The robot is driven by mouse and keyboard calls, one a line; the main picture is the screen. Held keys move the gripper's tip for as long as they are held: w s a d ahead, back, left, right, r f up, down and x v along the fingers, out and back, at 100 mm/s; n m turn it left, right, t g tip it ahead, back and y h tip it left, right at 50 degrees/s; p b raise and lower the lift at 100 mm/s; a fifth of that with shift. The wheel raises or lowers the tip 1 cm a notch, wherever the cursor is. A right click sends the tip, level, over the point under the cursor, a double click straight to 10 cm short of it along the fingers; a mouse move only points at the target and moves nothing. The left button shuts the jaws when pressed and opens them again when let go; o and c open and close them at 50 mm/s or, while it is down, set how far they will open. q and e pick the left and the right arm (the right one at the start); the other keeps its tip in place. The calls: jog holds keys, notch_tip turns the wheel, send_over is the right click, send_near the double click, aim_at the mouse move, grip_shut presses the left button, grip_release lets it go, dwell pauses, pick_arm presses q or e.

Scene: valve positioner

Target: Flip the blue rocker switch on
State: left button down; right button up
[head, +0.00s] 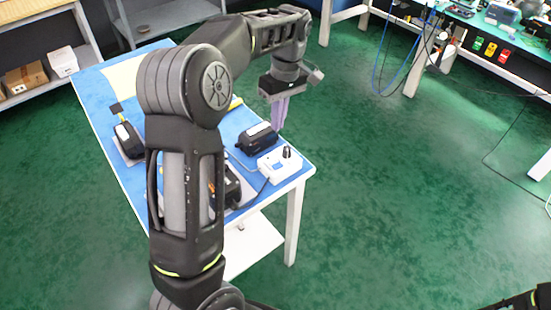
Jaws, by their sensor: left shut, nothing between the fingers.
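My left gripper (279,126) points down with its pale purple fingers together and nothing between them. It is over the right side of the blue-topped table (95,85), above and slightly right of a black box-shaped device (256,138). A white power strip (278,165) with a black knob-like plug on it lies near the table's front right corner, nearer to me than the fingertips. The blue rocker switch is too small to make out for certain. My right gripper is not in view; only a bit of dark arm shows at the bottom right.
Another black device (128,138) sits on the left of the table. More parts are partly hidden behind my left arm. Shelves with boxes (63,61) stand at the left, and a cluttered workbench (490,45) stands at the top right. The green floor right of the table is clear.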

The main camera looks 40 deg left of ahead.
pick_arm(q)
jog(key=b, duration=0.5)
send_near(272, 167)
jog(key=f, duration=0.2)
jog(key=f+p, duration=0.1)
jog(key=f, duration=0.1)
jog(key=s+f+p, duration=0.1)
jog(key=f, duration=0.1)
jog(key=shift+a+f, duration=0.1)
jog(key=shift+f, duration=0.3)
jog(key=shift+f+t+b, duration=0.3)
jog(key=shift+f+b, duration=0.15)
jog(key=shift+b, duration=0.3)
jog(key=shift+s+r, duration=0.1)
jog(key=shift+r, duration=0.05)
